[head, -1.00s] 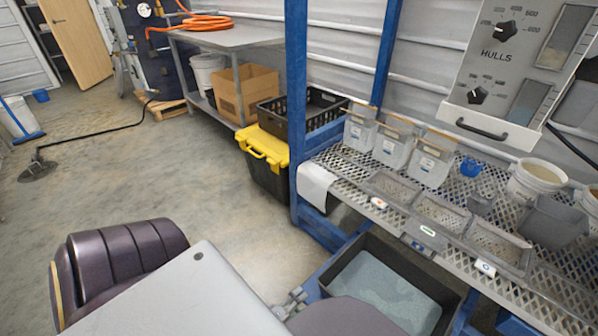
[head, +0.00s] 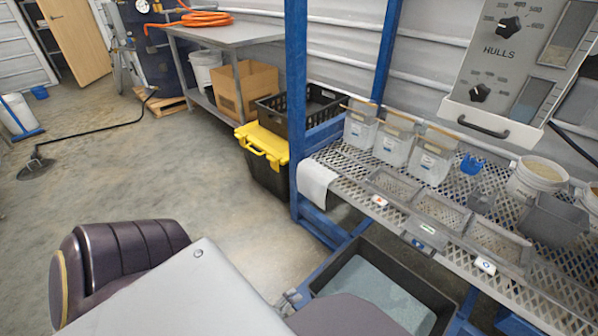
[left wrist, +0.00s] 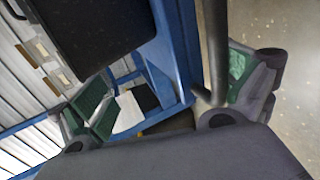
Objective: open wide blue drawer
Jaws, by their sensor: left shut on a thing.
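The wide drawer shows low under the mesh shelf in the head view as a dark open-topped bin (head: 446,299) with a blue-grey inside, beside blue framing. It is partly out from under the shelf, and my own body hides its near side. In the left wrist view my left gripper (left wrist: 180,85) has green-padded fingers on either side of a blue beam (left wrist: 172,45) and a dark bar handle (left wrist: 214,45). It is shut on this handle, though the exact contact is hard to see. In the head view only a small grey piece of that gripper shows. My right gripper is not in view.
The mesh shelf (head: 345,187) above carries several pale bins, shallow trays and a bucket (head: 536,181). A blue post (head: 296,110) stands at its left end. A black tote with a yellow lid (head: 264,146) stands beyond.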

